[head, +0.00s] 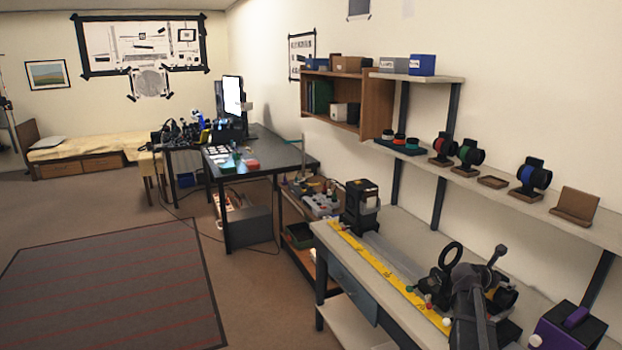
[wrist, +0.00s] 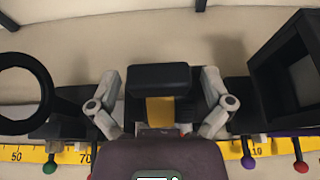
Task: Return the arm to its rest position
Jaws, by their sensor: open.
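My gripper (wrist: 160,84) is open in the wrist view, its two grey fingers spread left and right. A black block with a yellow part below it (wrist: 160,78) shows between the fingers; I cannot tell whether they touch it. In the head view my arm (head: 470,290) reaches over the near right end of the bench, and its fingers are hard to make out among the dark parts there.
A black ring (head: 450,256) stands left of my arm on the bench, along a yellow ruler (head: 375,262). A hollow black frame (wrist: 285,75) is at the right in the wrist view. A purple box (head: 570,330) stands right of my arm. A shelf (head: 520,190) with lenses runs behind.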

